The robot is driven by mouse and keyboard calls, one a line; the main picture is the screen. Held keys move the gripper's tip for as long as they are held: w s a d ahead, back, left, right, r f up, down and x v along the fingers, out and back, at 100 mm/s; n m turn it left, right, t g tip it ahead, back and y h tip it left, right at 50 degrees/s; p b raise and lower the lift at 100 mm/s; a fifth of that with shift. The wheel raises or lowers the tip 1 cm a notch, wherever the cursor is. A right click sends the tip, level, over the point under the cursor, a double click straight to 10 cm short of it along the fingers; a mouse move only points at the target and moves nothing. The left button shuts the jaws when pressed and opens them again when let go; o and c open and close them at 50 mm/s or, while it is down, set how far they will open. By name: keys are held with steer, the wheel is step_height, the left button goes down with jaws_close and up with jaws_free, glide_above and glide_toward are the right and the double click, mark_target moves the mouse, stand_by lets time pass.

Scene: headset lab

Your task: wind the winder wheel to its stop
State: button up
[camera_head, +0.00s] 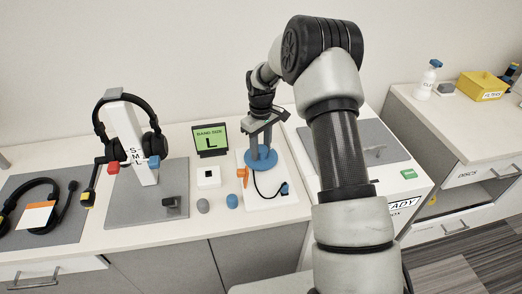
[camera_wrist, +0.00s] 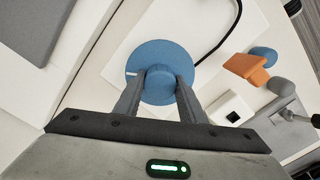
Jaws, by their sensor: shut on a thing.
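The winder wheel is a blue disc (camera_head: 261,160) with a raised round hub, lying on a white board on the counter. In the wrist view the blue wheel (camera_wrist: 181,61) shows from above, with a white mark near its left edge. My gripper (camera_head: 262,145) points straight down over the wheel. In the wrist view its two fingers (camera_wrist: 161,84) are shut on the raised hub, one on each side. A black cable (camera_head: 262,188) runs from beside the wheel across the board.
An orange piece (camera_head: 243,175), grey knob (camera_head: 203,206) and blue knob (camera_head: 232,201) stand left of the wheel, near a white box (camera_head: 208,177). A sign (camera_head: 210,139) reads "BAND SIZE L". A headset stand (camera_head: 131,140) is farther left. A grey mat (camera_head: 368,147) lies right.

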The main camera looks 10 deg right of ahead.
mark_target(261, 148)
steer(key=m, duration=0.4)
steer(key=shift+m+b, duration=0.3)
steer(key=shift+b, duration=0.05)
steer(key=shift+m, duration=1.7)
steer(key=o, duration=1)
steer(key=shift+o, duration=0.2)
step_height(261, 148, up, 18)
steer(key=p, duration=0.1)
steer(key=shift+f, duration=0.25)
